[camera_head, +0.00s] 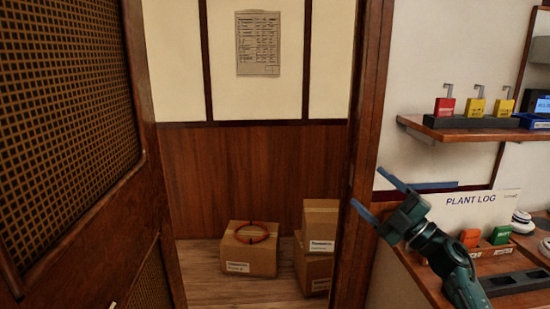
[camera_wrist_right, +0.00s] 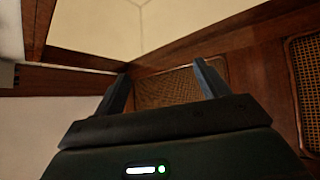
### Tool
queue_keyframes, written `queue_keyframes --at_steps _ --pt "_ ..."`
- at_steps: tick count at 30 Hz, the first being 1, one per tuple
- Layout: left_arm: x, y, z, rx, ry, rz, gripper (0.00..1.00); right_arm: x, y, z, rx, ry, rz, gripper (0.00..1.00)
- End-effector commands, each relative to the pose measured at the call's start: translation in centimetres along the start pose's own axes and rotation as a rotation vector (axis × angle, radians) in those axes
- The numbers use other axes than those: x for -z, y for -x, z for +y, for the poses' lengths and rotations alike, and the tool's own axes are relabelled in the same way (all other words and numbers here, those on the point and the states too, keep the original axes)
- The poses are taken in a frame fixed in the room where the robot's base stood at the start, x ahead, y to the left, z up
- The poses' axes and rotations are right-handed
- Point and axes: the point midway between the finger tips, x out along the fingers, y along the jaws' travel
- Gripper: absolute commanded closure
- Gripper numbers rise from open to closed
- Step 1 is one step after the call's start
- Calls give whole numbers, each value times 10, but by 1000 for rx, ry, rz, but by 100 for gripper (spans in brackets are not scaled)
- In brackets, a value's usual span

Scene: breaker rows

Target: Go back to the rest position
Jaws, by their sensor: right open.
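My right gripper (camera_head: 372,195) is raised at the right of the head view, in front of the door frame and the wall. Its two blue fingers are spread apart with nothing between them. In the right wrist view the open fingers (camera_wrist_right: 161,86) point toward a woven panel and wooden trim, also with nothing between them. My left gripper does not show in either view.
A lattice-panelled wooden door (camera_head: 150,190) stands at the left. Cardboard boxes (camera_head: 249,262) sit on the floor beyond the doorway, one with a red ring (camera_head: 252,233) on top. A shelf (camera_head: 470,134) with padlocks (camera_head: 475,106) is at the right, above a lower counter (camera_head: 512,262).

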Motion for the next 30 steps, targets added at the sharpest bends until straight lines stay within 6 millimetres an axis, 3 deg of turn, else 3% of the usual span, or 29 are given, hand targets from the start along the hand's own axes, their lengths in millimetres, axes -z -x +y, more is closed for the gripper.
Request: queue_keyframes --at_steps 3,6,12,17,26,30 --pt "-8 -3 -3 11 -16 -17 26 -50 10 35 -205 -120 -253 26" --pt "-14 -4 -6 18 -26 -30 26 -88 28 44 -303 -237 -456 26" --pt "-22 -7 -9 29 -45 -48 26 -140 64 25 -348 -463 -775 26" --pt "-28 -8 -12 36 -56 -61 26 -160 88 -8 -301 -637 -974 26" --pt "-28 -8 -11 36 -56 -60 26 -105 143 -135 -140 -732 -1026 26" --pt "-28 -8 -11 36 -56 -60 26 -56 182 -202 -49 -806 -1056 26"
